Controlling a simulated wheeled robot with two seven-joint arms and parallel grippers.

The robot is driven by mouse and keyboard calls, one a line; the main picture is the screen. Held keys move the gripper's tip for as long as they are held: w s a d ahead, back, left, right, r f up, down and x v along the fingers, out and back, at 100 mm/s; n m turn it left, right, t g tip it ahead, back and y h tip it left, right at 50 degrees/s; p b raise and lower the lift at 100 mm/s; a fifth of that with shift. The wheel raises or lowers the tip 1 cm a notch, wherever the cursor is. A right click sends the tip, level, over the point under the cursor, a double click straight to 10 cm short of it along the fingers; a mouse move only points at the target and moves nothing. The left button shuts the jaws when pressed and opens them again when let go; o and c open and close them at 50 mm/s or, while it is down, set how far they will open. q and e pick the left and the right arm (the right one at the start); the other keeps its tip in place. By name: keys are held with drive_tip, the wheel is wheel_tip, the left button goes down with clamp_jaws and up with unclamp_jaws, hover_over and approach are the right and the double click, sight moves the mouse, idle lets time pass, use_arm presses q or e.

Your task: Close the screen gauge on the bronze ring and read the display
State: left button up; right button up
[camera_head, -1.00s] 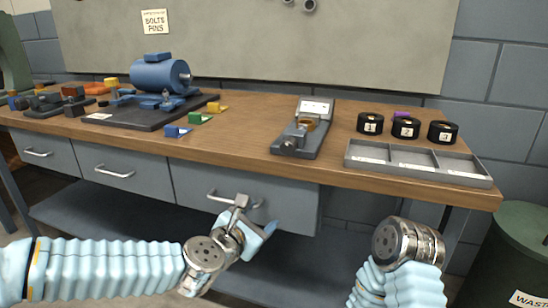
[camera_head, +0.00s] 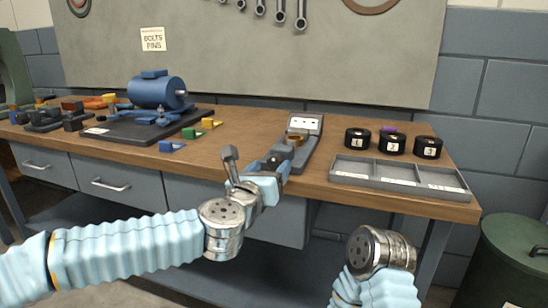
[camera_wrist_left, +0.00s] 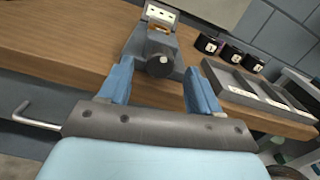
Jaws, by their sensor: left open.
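The screen gauge (camera_head: 311,141) is a grey device at the table's front edge, with a pale display (camera_head: 305,124) at its far end; the reading is too small to make out. The bronze ring (camera_head: 296,138) sits on it just in front of the display. In the left wrist view the gauge's dark round knob (camera_wrist_left: 159,66) faces me, with the ring (camera_wrist_left: 160,29) behind it. My left gripper (camera_head: 279,163) is open and empty. Its blue fingers (camera_wrist_left: 159,78) stand on either side of the knob's line, and contact cannot be told. My right gripper is not visible; only its arm shows.
Several black numbered rolls (camera_head: 392,144) stand right of the gauge, behind a grey divided tray (camera_head: 400,178). Left are small blue, green and yellow blocks (camera_head: 188,133) and a blue motor (camera_head: 157,92) on a dark plate. Drawers (camera_head: 105,185) lie below the table edge.

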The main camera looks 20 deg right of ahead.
sight(274, 165)
use_arm(q)
drive_tip(key=shift+p+x, duration=0.35)
drive_tip(key=shift+x, duration=1.5)
drive_tip(key=c, duration=1)
drive_tip(key=shift+c, duration=0.2)
